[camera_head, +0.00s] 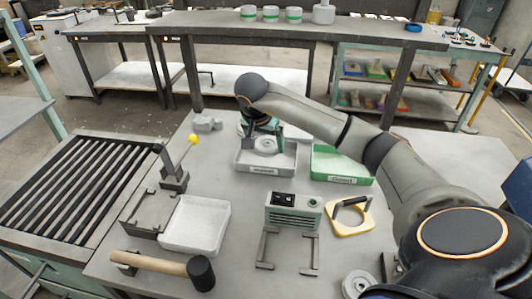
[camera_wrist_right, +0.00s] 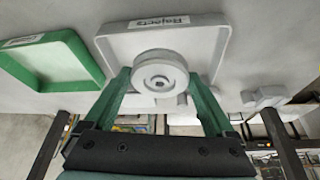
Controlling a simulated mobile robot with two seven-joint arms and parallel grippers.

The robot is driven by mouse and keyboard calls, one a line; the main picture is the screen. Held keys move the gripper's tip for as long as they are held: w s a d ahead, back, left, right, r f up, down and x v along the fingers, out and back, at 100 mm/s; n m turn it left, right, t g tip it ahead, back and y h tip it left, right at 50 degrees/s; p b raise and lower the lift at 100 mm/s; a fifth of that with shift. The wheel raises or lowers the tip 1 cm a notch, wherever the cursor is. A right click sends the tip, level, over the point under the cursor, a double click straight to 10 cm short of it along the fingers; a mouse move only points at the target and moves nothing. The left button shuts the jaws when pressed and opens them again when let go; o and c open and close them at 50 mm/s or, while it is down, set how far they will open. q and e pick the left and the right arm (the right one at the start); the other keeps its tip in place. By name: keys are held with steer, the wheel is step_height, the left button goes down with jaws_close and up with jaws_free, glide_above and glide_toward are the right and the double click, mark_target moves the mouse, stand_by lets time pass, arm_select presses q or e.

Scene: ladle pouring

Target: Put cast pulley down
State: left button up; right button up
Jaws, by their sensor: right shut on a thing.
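The cast pulley (camera_wrist_right: 160,77) is a pale grey grooved disc with a small centre hole. My right gripper (camera_wrist_right: 163,90) is shut on it, with one green finger on each side. In the head view the pulley (camera_head: 265,146) is at the grey-white tray (camera_head: 266,169), and my right gripper (camera_head: 263,127) is over the tray's far part. The wrist view shows this tray (camera_wrist_right: 218,60) labelled "Rejects". I cannot tell whether the pulley touches the tray floor. My left gripper is not in view.
A green tray (camera_head: 342,180) stands to the right of the reject tray. Another pulley (camera_head: 357,283) lies at the front.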

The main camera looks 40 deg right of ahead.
mark_target(266, 162)
steer(key=shift+w+d+f, duration=0.35)
steer(key=shift+f, duration=0.2)
steer(key=shift+w+d+f, duration=0.15)
steer(key=shift+f, duration=1.6)
steer(key=shift+f, duration=0.15)
steer(key=o, duration=1.2)
steer(key=shift+o, duration=0.2)
